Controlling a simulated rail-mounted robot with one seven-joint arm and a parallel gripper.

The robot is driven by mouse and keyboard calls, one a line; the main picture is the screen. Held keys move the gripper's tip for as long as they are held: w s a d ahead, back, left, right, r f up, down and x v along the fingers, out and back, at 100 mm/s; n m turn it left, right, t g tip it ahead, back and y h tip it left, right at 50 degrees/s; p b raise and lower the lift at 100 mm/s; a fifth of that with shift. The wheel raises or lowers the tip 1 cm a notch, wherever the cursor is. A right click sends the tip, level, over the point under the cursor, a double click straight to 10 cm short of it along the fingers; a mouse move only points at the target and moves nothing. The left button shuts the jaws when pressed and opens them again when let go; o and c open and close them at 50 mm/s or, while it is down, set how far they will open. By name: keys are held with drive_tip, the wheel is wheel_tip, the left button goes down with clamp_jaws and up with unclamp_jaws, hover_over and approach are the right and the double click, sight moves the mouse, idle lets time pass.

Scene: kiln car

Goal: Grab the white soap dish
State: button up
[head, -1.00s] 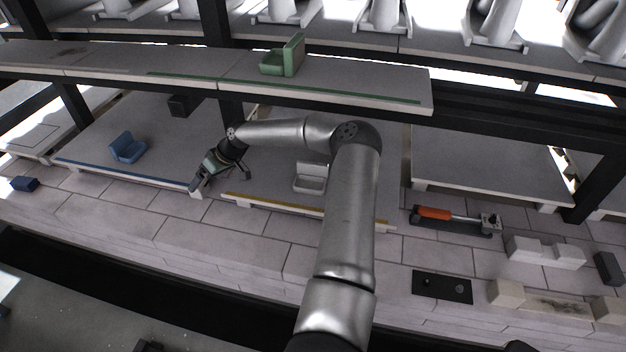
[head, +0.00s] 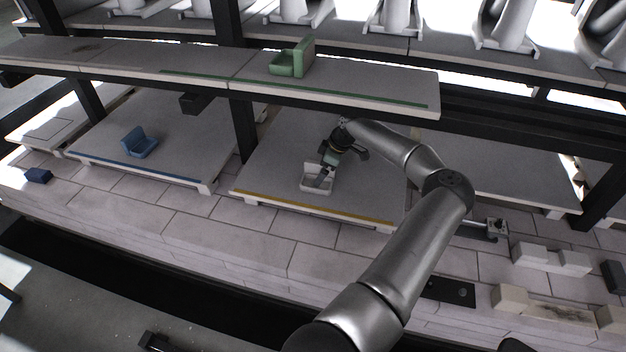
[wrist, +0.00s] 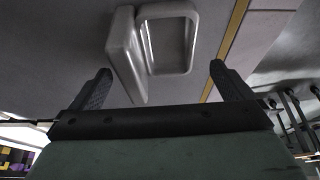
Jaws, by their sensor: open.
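The white soap dish (head: 317,186) stands on the lower shelf slab with the yellow front stripe. In the head view my gripper (head: 325,176) is over it and hides part of its back. In the wrist view the dish (wrist: 168,40) shows its shallow tray and its upright back plate, beyond the fingertips and between their lines. My gripper (wrist: 161,75) is open, with a finger to each side and nothing between them. I cannot tell whether a finger touches the dish.
A blue soap dish (head: 140,142) sits on the slab to the left. A dark post (head: 243,130) stands between the slabs. Pale blocks (head: 550,258) lie at the right.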

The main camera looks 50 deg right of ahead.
drive_tip(key=shift+p+x, duration=0.3)
drive_tip(key=shift+x, duration=1.95)
drive_tip(key=shift+w, duration=0.1)
drive_tip(key=c, duration=1.1)
drive_tip(key=shift+r, duration=0.1)
